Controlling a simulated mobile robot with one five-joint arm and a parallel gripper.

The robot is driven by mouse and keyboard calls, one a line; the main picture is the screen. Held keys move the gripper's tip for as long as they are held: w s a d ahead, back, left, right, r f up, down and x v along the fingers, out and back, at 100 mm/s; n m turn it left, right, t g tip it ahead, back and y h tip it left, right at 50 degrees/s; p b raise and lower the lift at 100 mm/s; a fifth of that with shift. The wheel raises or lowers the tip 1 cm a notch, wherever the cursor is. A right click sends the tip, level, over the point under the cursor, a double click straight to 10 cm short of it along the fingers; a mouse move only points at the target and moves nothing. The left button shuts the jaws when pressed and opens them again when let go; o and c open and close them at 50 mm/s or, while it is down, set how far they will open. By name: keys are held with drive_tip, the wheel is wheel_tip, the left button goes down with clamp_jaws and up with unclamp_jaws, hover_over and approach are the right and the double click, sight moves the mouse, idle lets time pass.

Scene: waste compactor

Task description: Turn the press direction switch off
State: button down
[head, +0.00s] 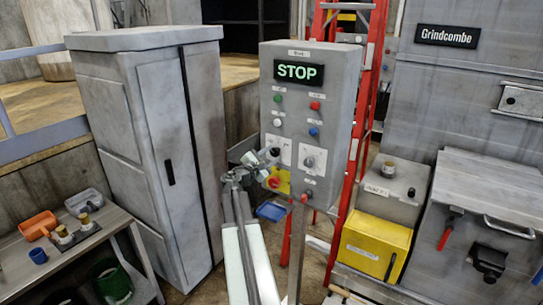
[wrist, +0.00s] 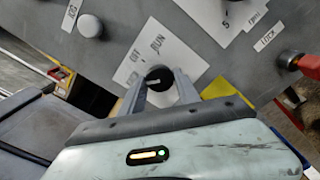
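The grey control box (head: 294,110) stands upright on a post, with a lit green STOP display (head: 299,71) near its top. It carries two rotary switches on white label plates. My gripper (head: 268,158) is at the left one, partly covering it. In the wrist view, a round black knob (wrist: 159,77) with a pale pointer mark sits between the two fingertips of my gripper (wrist: 160,88). The plate beside it has printed words, one seemingly RUN; the text is tilted and hard to read. Whether the fingers touch the knob is unclear. The right switch (head: 309,161) is clear of my gripper.
A red knob (head: 273,182) on a yellow plate sits just below my gripper. Coloured buttons are above it. A grey cabinet (head: 150,140) stands left, a red ladder (head: 366,100) behind, and a yellow box (head: 373,246) at right. A bench with cups is at lower left.

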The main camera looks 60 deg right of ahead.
drive_tip(key=m, duration=0.4)
drive_tip(key=shift+a+f+m, duration=0.1)
drive_tip(key=shift+m, duration=0.3)
drive_tip(key=m, duration=0.4)
drive_tip(key=shift+m, duration=0.4)
idle(0.4)
drive_tip(key=c, duration=0.9)
unclamp_jaws()
